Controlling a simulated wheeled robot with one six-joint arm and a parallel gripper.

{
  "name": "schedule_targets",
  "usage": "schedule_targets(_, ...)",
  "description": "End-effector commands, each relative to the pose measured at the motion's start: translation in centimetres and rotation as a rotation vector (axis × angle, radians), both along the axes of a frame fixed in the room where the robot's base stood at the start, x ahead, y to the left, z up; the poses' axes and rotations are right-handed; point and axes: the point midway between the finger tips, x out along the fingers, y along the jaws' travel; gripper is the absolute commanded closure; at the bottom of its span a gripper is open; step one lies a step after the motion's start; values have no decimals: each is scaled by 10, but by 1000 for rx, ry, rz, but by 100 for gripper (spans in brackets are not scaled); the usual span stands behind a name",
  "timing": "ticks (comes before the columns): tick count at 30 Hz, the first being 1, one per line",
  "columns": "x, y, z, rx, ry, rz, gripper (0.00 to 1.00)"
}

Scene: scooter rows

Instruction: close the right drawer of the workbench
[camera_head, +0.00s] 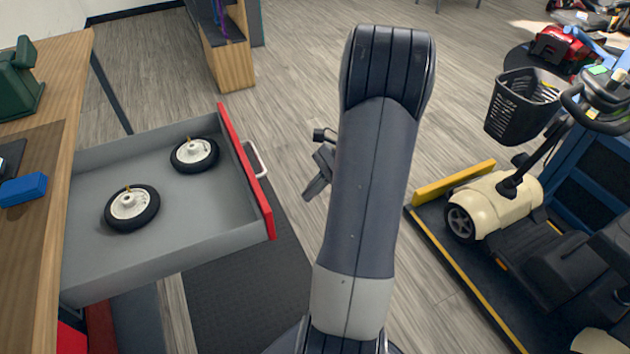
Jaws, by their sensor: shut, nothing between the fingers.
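The drawer (90,245) of the workbench (48,235) is pulled far out, with a grey tray, a red front (245,172) and a pale handle (256,159). Two small wheels, one nearer (132,207) and one farther (195,154), lie inside it. My gripper (310,192) shows partly beside my arm, to the right of the drawer front and apart from the handle. It is shut and empty. My arm hides part of the gripper.
A blue block (23,189) and a green machine (20,82) sit on the workbench top. A dark mat (250,300) lies on the floor below the drawer. A cream scooter (495,203) with a black basket (522,105) stands on a yellow-edged platform at right.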

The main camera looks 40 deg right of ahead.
Motion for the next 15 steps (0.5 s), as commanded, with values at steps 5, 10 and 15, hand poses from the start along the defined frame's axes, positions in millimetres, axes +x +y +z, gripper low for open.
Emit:
schedule_targets(5,7,28,-29,4,3,3,100)
schedule_targets(10,14,53,-36,-1,1,5,100)
schedule_targets(15,19,69,-36,-1,0,3,100)
